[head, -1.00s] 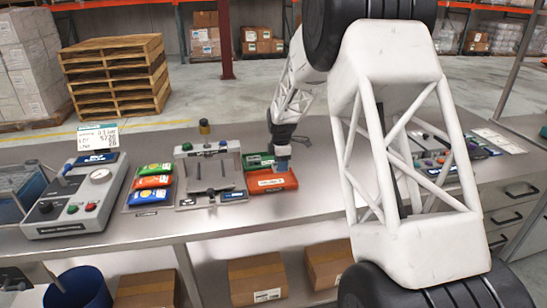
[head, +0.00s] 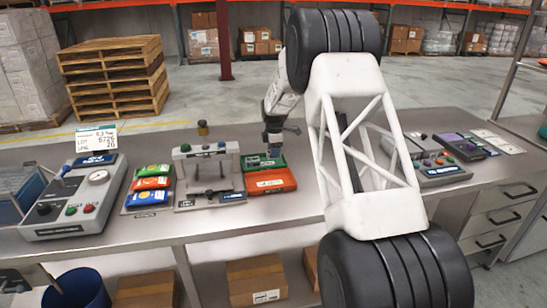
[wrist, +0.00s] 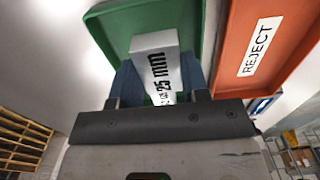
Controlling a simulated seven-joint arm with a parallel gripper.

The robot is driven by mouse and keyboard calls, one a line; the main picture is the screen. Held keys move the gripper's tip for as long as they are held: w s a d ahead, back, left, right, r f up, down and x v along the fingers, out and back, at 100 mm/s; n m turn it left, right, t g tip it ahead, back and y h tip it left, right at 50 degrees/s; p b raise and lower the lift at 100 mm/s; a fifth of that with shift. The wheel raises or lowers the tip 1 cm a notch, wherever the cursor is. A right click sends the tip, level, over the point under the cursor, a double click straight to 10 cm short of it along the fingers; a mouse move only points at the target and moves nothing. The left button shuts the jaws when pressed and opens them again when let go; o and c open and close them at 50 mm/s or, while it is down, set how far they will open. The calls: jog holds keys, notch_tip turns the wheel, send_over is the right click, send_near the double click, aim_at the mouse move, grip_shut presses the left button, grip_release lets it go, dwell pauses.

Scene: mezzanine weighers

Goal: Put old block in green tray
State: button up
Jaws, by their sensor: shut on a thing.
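My gripper (head: 273,150) is shut on a pale grey block (wrist: 153,50) with "25 mm" in black print. In the wrist view my gripper (wrist: 160,80) has a blue finger on either side of the block. The block lies over the green tray (wrist: 115,18) in that view; I cannot tell whether it touches the tray floor. In the head view the green tray (head: 250,162) sits behind the orange tray, and my gripper hides part of it and most of the block.
The orange tray (head: 270,181), marked REJECT in the wrist view (wrist: 285,25), adjoins the green tray. A grey fixture with posts (head: 209,183) stands left of the trays. Coloured packets (head: 152,183) and a control box (head: 75,205) lie further left. Bare bench shows right of the trays.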

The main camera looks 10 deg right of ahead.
jog(key=shift+w, duration=0.6)
jog(key=shift+f, duration=0.15)
jog(key=shift+f, duration=1.65)
jog(key=shift+f, duration=0.15)
jog(key=o, duration=1)
